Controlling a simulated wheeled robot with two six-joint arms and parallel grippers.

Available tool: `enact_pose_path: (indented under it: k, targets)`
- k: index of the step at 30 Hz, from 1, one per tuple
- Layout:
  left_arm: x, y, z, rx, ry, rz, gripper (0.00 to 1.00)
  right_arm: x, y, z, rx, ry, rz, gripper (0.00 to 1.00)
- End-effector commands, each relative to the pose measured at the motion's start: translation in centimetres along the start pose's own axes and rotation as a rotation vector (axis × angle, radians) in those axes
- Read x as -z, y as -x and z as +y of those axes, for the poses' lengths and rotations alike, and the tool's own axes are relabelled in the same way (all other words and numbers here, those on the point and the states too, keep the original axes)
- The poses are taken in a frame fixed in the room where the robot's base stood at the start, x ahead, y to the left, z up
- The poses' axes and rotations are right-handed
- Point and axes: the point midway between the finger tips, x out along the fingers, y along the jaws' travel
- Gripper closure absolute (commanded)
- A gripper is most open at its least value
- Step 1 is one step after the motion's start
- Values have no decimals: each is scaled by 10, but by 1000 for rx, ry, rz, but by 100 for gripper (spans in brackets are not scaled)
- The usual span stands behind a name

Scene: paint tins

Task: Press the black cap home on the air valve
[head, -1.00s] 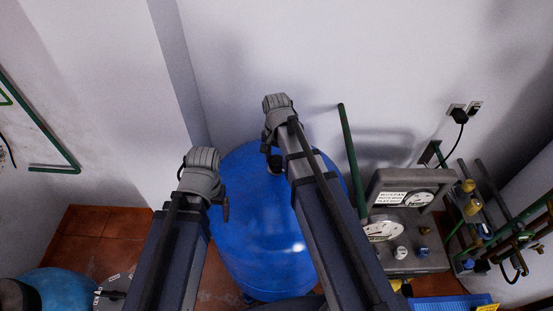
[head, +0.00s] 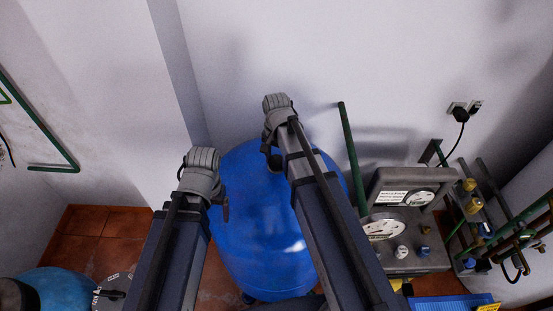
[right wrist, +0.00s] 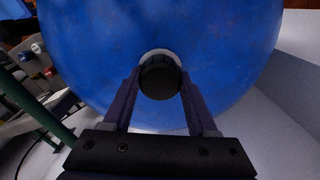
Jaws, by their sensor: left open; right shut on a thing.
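The black cap (right wrist: 160,80) is between the fingertips of my right gripper (right wrist: 158,88) in the right wrist view, and the fingers are shut on it. A pale ring (right wrist: 160,54) shows around the cap's far side, against the blue tank (right wrist: 100,45). The air valve's stem is hidden behind the cap, so I cannot tell how far the cap is seated. In the head view my right gripper (head: 271,158) is over the upper part of the blue tank (head: 255,235). My left gripper (head: 227,207) is open and empty near the tank's left side.
A grey gauge panel (head: 405,222) stands right of the tank, with a green pipe (head: 352,155) between them. Brass valves and pipes (head: 480,215) are further right. A white wall (head: 300,50) lies behind. A smaller blue tank (head: 55,290) is at lower left.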

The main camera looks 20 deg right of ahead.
Motion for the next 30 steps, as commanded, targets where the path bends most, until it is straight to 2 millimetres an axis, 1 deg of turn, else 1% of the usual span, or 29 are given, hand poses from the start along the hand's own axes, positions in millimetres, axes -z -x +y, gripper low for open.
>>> enact_pose_path:
  k: [2,3,11,12,22,26,30]
  targets:
    - [0,0,0,0,0,0,14,0,0,0,0,0,0,82]
    - [0,0,0,0,0,0,14,0,0,0,0,0,0,38]
    - [0,0,0,0,0,0,14,0,0,0,0,0,0,9]
    - [0,0,0,0,0,0,14,0,0,0,0,0,0,7]
    - [0,1,0,2,-10,0,14,0,1,0,0,0,0,7]
    - [0,9,-1,1,-7,0,14,0,9,0,0,0,0,7]
    - [-1,23,-2,1,-4,0,14,0,23,0,0,0,0,7]
